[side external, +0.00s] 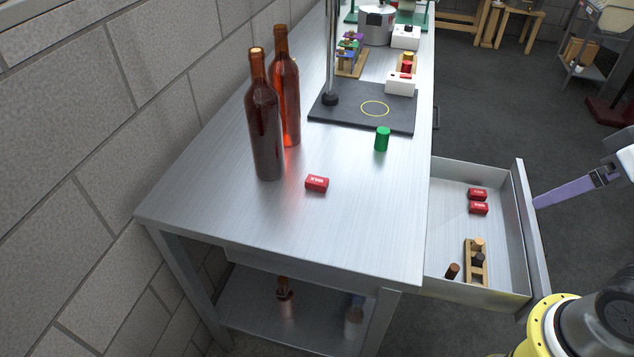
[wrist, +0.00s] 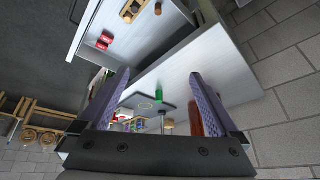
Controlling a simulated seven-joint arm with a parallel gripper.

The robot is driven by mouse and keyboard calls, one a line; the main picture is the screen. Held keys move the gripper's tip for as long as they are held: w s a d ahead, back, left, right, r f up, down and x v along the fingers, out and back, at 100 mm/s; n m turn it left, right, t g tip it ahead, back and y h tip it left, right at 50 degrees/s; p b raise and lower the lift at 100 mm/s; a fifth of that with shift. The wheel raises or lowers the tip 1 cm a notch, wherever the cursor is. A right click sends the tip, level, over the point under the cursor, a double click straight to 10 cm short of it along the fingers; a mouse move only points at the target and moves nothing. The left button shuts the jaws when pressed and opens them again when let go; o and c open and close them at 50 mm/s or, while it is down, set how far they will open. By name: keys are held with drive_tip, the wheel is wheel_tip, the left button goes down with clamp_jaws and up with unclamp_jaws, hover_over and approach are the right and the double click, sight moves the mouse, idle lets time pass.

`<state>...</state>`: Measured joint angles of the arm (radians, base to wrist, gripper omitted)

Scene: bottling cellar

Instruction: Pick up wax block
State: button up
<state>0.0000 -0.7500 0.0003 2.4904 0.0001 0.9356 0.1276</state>
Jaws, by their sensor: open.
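A small red block with white lettering (side external: 317,183) lies on the steel table (side external: 370,240), in front of two bottles. Two similar red blocks (side external: 478,194) (side external: 478,208) lie in the open drawer (side external: 505,276); they also show in the wrist view (wrist: 105,41). I cannot read which is wax. My gripper (wrist: 160,73) is open and empty, its two purple fingers spread apart. In the side view one purple finger (side external: 578,190) shows at the right edge, beyond the drawer's outer wall. The block on the table is not clear in the wrist view.
Two tall brown bottles (side external: 265,125) (side external: 286,95) stand near the wall. A green cylinder (side external: 382,139) stands by a dark stand base (side external: 340,110). The drawer also holds a wooden rack (side external: 468,262) with corks. The table's front area is clear.

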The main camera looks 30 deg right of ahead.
drive_tip(key=w+a+r+m, duration=0.1)
drive_tip(key=w+r+m, duration=0.4)
drive_tip(key=w+r, duration=0.5)
drive_tip(key=m+g, duration=0.3)
drive_tip(key=g, duration=0.2)
hover_over(317, 179)
wheel_tip(317, 179, down, 24)
drive_tip(key=shift+r, duration=0.2)
drive_tip(key=shift+s+f, duration=0.1)
drive_tip(key=shift+f, duration=2.95)
drive_tip(key=c, duration=1.4)
drive_tip(key=shift+r, duration=0.15)
drive_tip(key=shift+c, duration=0.2)
